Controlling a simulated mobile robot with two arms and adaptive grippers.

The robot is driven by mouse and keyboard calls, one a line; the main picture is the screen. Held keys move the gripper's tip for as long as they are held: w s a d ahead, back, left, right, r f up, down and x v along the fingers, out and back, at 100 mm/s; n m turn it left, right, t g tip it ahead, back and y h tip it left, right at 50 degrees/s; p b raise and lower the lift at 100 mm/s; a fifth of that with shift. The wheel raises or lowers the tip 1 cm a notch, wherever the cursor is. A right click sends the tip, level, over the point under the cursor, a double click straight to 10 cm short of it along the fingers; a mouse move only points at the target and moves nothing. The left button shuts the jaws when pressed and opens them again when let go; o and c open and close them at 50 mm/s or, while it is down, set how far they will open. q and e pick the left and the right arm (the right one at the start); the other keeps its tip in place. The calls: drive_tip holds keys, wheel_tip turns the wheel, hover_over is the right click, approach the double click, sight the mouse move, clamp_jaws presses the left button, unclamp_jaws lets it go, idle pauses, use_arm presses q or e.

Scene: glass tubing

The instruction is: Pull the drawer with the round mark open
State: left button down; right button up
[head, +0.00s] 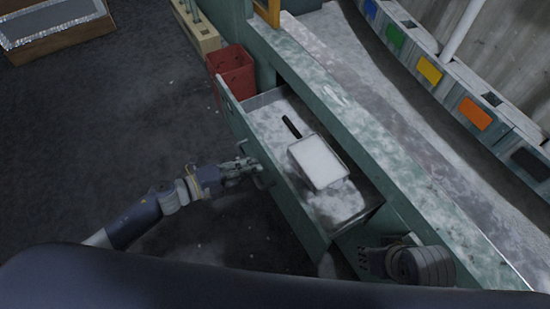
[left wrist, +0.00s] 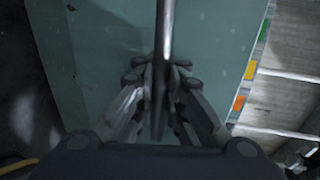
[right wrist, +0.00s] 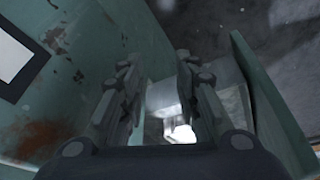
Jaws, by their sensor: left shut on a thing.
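A green drawer (head: 290,212) stands pulled out from the green bench in the head view. A white box (head: 318,162) and a thin black object (head: 291,127) lie inside it. My left gripper (head: 252,170) is at the outer face of the drawer front. In the left wrist view its fingers (left wrist: 160,78) are shut on the bar handle (left wrist: 165,35), with the green drawer front (left wrist: 105,45) behind. My right gripper (right wrist: 155,70) has its fingers apart with nothing between them, beside the bench. No round mark can be made out.
A red bin (head: 232,68) stands at the drawer's far end. The bench top (head: 345,115) runs along the right, with coloured plates such as a yellow one (head: 430,70) beyond. A black-framed white label (right wrist: 10,55) shows on a green face. Floor left of the drawer is clear.

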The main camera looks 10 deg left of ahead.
use_arm(q)
drive_tip(key=f+v, duration=0.2)
drive_tip(key=v, duration=0.9)
drive_tip(key=shift+s+a, duration=0.25)
drive_tip(key=shift+a, duration=0.15)
use_arm(e)
drive_tip(key=shift+w+f, duration=0.25)
drive_tip(key=shift+f, duration=0.35)
use_arm(q)
drive_tip(key=c, duration=1.7)
unclamp_jaws()
drive_tip(key=shift+f, duration=0.1)
use_arm(e)
drive_tip(key=shift+s, duration=0.1)
use_arm(q)
drive_tip(key=v, duration=1.2)
